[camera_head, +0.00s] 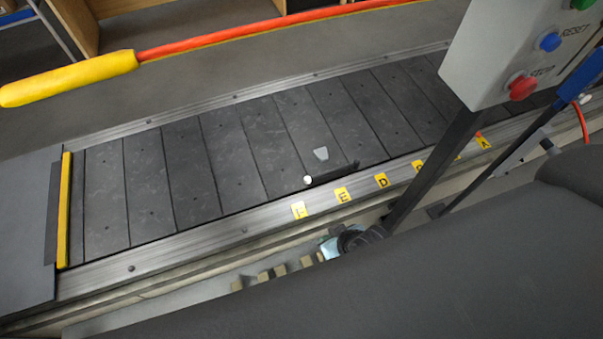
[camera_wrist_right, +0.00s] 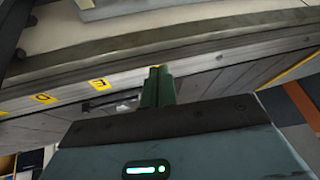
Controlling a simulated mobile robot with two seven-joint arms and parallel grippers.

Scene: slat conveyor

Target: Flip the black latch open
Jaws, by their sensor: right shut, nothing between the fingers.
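A small black latch (camera_head: 334,173) lies flat along the near edge of the conveyor slats, close to the yellow letter tags. A small white knob (camera_head: 307,180) is at its left end and a pale grey plate (camera_head: 321,153) is just behind it. In the right wrist view the dark latch (camera_wrist_right: 98,105) shows left of the fingers, partly hidden by my gripper. My right gripper (camera_wrist_right: 158,80) is shut and empty, its green fingers beside the latch and apart from it in the picture. In the head view my arm hides most of it. My left gripper is not in view.
The slat conveyor (camera_head: 185,165) is otherwise clear. A grey control box (camera_head: 495,60) with red and blue buttons stands on a dark post at the right. A metal rail (camera_head: 250,230) with yellow tags runs along the near side. An orange bar with a yellow end (camera_head: 70,78) crosses behind.

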